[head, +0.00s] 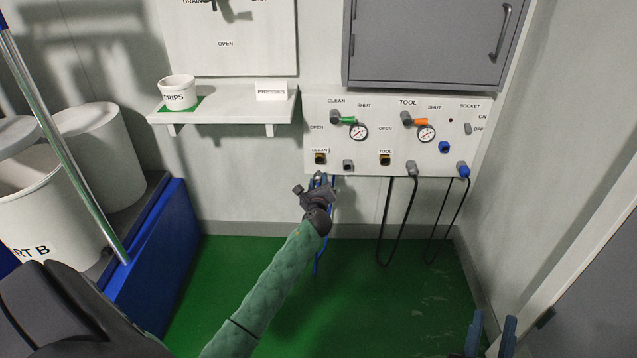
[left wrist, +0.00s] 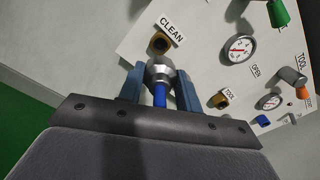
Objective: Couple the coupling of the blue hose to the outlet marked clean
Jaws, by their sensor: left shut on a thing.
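The outlet marked clean (head: 320,158) is a brass fitting at the lower left of the white wall panel; it also shows in the left wrist view (left wrist: 160,43). My left gripper (head: 318,183) is just below it, shut on the grey metal coupling (left wrist: 160,72) of the blue hose (left wrist: 160,95). In the left wrist view the coupling is between the two fingers, its front end near the outlet, with a small gap seeming to remain. The hose hangs behind my arm in the head view (head: 316,264). My right gripper (head: 491,337) is at the bottom right, fingers apart and empty.
The tool outlet (head: 385,159) is to the right on the panel (head: 365,135). A green valve handle (head: 348,120) is above the clean outlet. A black hose (head: 386,225) and cable hang at right. A shelf (head: 222,103) is at left; the green floor (head: 400,310) is clear.

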